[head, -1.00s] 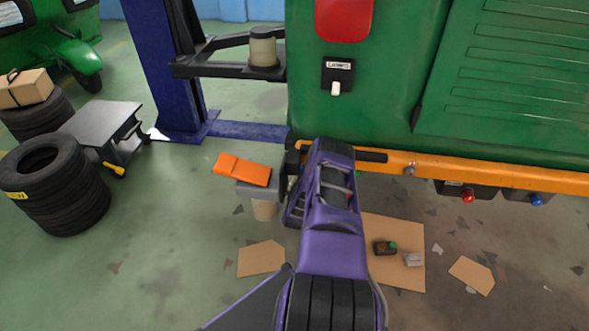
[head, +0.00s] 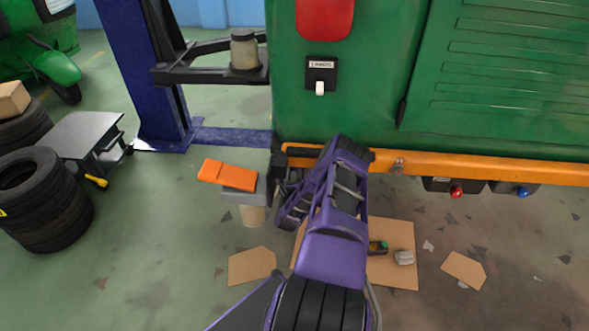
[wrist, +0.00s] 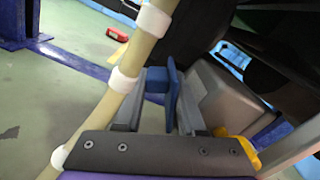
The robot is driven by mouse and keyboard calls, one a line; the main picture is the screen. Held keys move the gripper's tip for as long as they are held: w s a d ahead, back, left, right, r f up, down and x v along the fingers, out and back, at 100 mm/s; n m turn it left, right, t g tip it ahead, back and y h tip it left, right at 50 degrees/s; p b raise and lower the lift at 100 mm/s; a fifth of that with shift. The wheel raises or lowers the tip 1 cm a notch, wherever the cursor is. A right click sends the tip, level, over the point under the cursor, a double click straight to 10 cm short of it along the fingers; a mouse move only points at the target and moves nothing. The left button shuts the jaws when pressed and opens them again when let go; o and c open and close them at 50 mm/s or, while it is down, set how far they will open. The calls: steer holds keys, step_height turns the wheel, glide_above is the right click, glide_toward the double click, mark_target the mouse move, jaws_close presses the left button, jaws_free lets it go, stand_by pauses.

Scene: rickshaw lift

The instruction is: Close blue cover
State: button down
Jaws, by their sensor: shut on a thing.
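A blue cover (wrist: 174,92), a flat upright plate with a blue block at its left, shows in the wrist view. It stands between the fingers of my gripper (wrist: 158,102), which is shut on it. A grey housing (wrist: 217,95) with a yellow part at its lower edge is just to the right. In the head view my arm reaches to the left end of the orange bumper (head: 480,170) of the green vehicle (head: 390,70). My fingers and the blue cover are hidden there.
A pale pole with white rings (wrist: 125,78) stands close at the left of my gripper. An orange piece (head: 228,174) lies on a grey box left of my arm. A red knob (head: 457,192) and a blue knob (head: 522,191) hang under the bumper. Stacked tires (head: 45,205) stand left.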

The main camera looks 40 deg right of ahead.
steer(key=shift+a+f, duration=0.2)
steer(key=shift+f, duration=0.05)
